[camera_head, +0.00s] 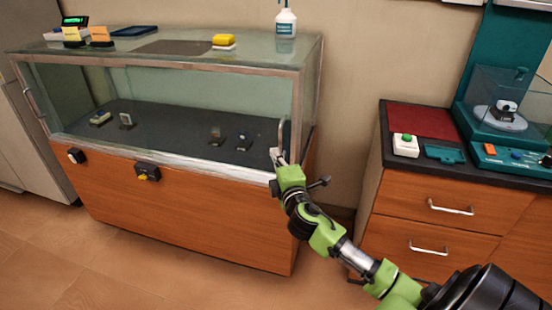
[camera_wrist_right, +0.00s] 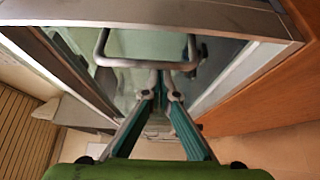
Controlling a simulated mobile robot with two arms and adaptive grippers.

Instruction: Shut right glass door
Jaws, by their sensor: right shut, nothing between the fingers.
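The glass display case (camera_head: 170,62) stands on a wooden base at left in the head view. A metal bar handle (camera_head: 282,132) is at its right end; it also shows as a U-shaped loop in the wrist view (camera_wrist_right: 103,48). My right gripper (camera_head: 278,156) is at the lower end of this handle. In the wrist view its fingertips (camera_wrist_right: 160,72) are close together with nothing between them, and overlap the handle's loop. I cannot tell whether they touch it, nor how far the right glass door is ajar. My left gripper is out of view.
Another handle (camera_head: 34,103) is at the case's left end.

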